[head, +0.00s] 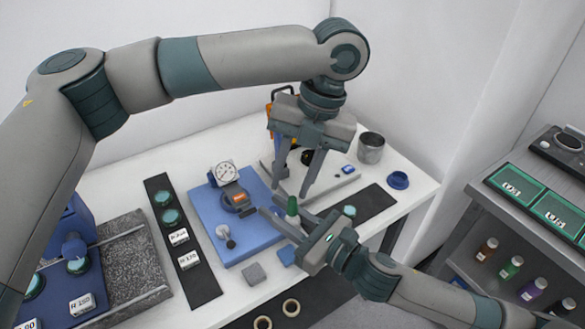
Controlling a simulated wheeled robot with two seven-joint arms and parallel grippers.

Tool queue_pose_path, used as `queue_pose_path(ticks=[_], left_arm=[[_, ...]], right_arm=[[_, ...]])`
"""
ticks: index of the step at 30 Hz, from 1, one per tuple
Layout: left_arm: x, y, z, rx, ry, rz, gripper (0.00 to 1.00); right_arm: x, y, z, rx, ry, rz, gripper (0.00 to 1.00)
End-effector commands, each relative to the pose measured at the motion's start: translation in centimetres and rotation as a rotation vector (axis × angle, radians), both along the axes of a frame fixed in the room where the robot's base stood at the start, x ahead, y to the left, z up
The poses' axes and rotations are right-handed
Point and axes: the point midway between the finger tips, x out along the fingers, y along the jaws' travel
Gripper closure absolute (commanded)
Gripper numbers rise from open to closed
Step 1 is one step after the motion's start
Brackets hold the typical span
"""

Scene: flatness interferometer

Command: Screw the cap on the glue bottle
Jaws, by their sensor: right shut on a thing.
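A green tapered piece (292,206), which looks like the top of the glue bottle, stands upright between the fingers of my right gripper (292,219). That gripper is shut on it from the right, near the blue plate's right edge. The bottle's lower part is hidden by the fingers, and I cannot tell cap from bottle here. My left gripper (290,190) points down from above, its fingers apart, with the tips just above and around the green top. I see nothing held in it.
Behind stand a metal cup (371,148) and a blue dish (398,180). A shelf at right holds several small bottles (511,267). A granite slab (130,265) lies left.

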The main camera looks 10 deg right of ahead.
Motion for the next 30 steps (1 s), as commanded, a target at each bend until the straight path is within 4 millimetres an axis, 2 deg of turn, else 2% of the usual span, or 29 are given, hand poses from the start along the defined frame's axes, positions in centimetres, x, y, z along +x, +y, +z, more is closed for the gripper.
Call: queue_pose_path(ticks=[15,30], left_arm=[[0.0,0.0,0.6,-0.066,-0.183,0.757,0.68],[0.0,0.1,1.3,-0.108,-0.293,1.507,0.68]], right_arm=[[0.0,0.0,0.0,0.000,0.000,0.000,1.00],[0.0,0.0,0.0,0.000,0.000,0.000,1.00]])
